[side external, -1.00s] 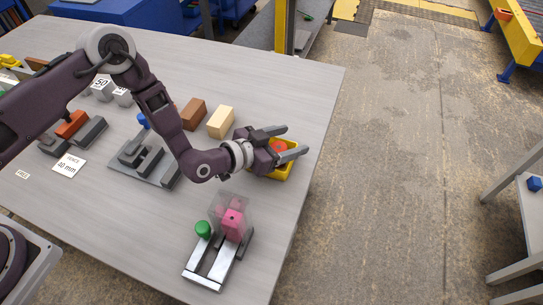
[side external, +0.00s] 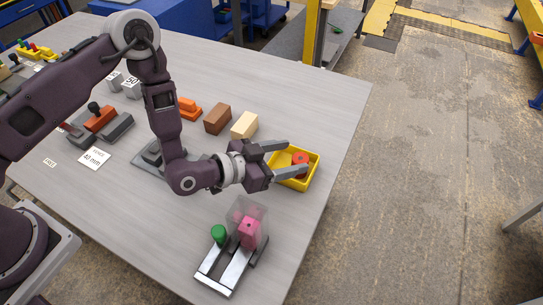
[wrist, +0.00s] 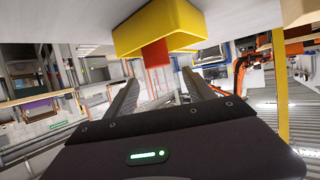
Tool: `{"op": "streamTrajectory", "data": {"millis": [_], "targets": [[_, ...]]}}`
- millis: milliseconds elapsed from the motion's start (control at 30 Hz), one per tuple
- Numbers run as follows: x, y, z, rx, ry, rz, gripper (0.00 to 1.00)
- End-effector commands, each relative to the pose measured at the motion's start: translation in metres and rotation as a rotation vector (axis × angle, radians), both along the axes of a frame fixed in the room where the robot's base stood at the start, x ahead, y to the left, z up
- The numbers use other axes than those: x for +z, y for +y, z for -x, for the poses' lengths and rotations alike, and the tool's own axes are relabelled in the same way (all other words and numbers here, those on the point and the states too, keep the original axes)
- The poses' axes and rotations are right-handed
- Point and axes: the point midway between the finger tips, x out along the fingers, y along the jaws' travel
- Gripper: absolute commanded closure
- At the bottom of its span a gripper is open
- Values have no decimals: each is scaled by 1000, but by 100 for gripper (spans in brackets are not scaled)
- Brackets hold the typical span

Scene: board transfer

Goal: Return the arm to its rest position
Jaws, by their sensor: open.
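My gripper (side external: 295,158) is open and empty at the right side of the table. Its two fingers reach toward the yellow tray (side external: 306,183), overlapping its left part in the side view. The yellow tray (wrist: 165,26) and a red part (wrist: 154,53) show at the top, beyond the fingers. The exact height of my gripper above the table is hard to tell.
A metal fixture (side external: 217,277) with a clear cover, a pink block (side external: 249,232) and a green knob (side external: 219,234) stands near the front edge. Brown (side external: 217,119) and cream (side external: 244,125) blocks stand behind my forearm. The table (side external: 330,100) is bare at the back right.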

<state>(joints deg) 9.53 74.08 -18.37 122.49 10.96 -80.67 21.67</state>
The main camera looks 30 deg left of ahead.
Motion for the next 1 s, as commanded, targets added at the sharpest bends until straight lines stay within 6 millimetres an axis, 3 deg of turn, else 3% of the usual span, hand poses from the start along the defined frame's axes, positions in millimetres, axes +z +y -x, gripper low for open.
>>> {"op": "streamTrajectory", "data": {"millis": [133,233,333,400,533,667,800,900,1000], "targets": [[1,0,-1,-1,0,-2,38],[20,4,-9,-11,10,-32,38],[62,22,-22,-16,50,-112,38],[97,44,-24,4,97,-182,38],[162,100,-3,97,204,-290,38],[221,161,53,244,335,-343,38],[262,212,145,410,487,-322,38],[271,231,211,496,587,-275,38],[270,238,257,542,658,-237,38]]}}
